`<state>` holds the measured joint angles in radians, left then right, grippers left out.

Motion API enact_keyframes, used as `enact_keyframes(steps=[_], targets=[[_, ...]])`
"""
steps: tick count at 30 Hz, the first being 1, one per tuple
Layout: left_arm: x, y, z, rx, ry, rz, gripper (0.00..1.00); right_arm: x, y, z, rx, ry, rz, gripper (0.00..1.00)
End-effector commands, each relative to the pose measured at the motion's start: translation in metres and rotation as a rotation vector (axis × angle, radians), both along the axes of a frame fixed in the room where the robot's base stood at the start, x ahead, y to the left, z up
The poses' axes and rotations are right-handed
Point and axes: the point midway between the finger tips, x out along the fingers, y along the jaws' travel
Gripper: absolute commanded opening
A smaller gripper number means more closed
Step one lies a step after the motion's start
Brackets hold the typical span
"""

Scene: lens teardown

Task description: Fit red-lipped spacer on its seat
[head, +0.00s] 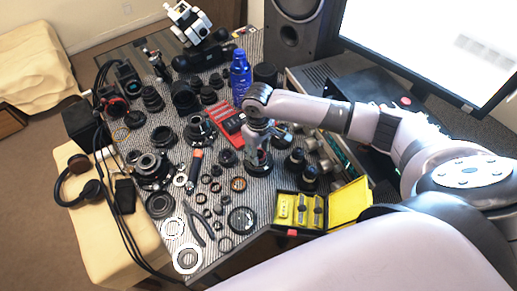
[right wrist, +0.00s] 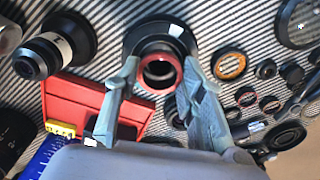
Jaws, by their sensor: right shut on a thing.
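The red-lipped spacer (right wrist: 160,87) is a short dark ring with a red rim. In the right wrist view it sits between the two grey fingertips of my right gripper (right wrist: 160,80), which is shut on it. A wide black round part with a white mark (right wrist: 138,37) lies directly behind the spacer and looks like its seat. I cannot tell whether the spacer touches it. In the head view my right gripper (head: 258,160) points down over this black part (head: 262,171), and the fingers hide the spacer. My left gripper is not in view.
A red tray (right wrist: 62,98) and a black lens (right wrist: 80,35) lie to the left in the wrist view. An orange-rimmed ring (right wrist: 229,65) and several small rings lie to the right. The head view shows a blue bottle (head: 240,75) and an open yellow case (head: 345,207) nearby.

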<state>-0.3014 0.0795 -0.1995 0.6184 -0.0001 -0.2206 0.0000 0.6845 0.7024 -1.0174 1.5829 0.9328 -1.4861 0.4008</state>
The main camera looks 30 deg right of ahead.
Motion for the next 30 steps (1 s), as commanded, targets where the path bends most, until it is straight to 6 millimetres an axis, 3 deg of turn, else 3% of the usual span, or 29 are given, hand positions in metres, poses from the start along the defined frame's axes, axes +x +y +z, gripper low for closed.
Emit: enact_keyframes(steps=[30], targets=[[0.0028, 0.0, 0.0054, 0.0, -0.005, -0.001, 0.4, -0.0006, -0.0003, -0.0128, 0.0, -0.001, -0.001, 0.23]])
